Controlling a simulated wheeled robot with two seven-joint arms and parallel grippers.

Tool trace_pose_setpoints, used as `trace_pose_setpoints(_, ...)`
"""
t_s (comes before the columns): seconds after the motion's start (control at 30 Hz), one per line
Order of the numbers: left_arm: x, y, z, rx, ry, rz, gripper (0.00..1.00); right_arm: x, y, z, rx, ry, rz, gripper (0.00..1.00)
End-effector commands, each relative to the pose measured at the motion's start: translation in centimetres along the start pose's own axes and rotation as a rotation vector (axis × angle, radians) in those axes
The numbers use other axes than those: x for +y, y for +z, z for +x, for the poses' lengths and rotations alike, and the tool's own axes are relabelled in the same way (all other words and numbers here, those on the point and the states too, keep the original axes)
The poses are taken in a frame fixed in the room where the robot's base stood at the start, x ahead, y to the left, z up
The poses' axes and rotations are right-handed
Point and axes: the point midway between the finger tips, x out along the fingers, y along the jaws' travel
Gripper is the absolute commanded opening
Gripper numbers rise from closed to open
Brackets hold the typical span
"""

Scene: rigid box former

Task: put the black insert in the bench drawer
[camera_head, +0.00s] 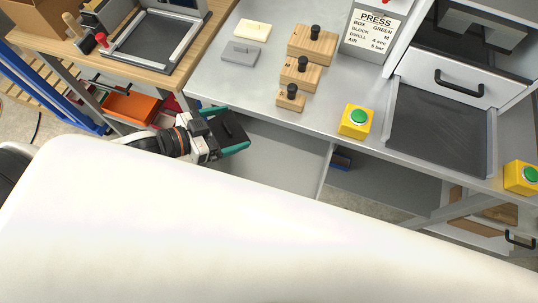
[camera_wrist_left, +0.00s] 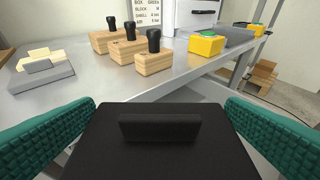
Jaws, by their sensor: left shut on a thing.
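My left gripper (camera_head: 232,133), with teal fingers, is in front of the bench's front edge at its left part. It is shut on the black insert (camera_head: 226,128), a flat dark plate with a raised grip bar. In the left wrist view the insert (camera_wrist_left: 160,158) lies level between the two teal fingers. A white front with a black handle (camera_head: 520,239) shows below the bench at the lower right. It looks like the bench drawer, pulled out, with brown things behind its front; its inside is only partly seen. My right gripper is not in view.
On the grey bench (camera_head: 255,98) stand wooden blocks with black knobs (camera_head: 312,45), a cream insert (camera_head: 252,30), a grey insert (camera_head: 240,53) and yellow button boxes (camera_head: 356,121). The press (camera_head: 440,70) stands at the right. A wooden table (camera_head: 180,62) is at the left.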

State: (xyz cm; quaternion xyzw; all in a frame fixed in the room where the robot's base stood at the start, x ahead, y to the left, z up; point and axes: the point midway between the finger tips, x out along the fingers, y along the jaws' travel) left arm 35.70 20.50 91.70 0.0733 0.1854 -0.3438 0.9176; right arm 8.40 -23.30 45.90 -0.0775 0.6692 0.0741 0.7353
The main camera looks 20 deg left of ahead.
Motion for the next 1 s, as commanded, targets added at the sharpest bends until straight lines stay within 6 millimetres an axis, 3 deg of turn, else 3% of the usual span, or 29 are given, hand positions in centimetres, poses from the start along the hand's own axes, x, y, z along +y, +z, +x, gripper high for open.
trace_pose_setpoints(0.03,-0.3,-3.6,0.3,0.007,-0.033,0.010,0.73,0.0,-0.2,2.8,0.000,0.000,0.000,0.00)
trace_pose_setpoints(0.2,-0.8,-6.3,0.0,-0.005,-0.083,0.026,0.73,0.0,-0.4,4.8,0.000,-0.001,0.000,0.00)
trace_pose_setpoints(0.33,-0.9,-6.9,0.1,-0.009,-0.095,0.029,0.73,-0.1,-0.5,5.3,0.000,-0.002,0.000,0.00)
trace_pose_setpoints(0.47,-1.0,-6.9,1.5,-0.016,-0.096,0.031,0.73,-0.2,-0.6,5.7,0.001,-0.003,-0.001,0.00)
trace_pose_setpoints(0.9,-1.8,-7.3,10.3,-0.015,-0.096,0.030,0.73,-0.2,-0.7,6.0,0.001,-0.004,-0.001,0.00)
trace_pose_setpoints(1.0,-2.0,-7.5,11.5,-0.011,-0.097,0.030,0.73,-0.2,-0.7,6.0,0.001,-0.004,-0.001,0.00)
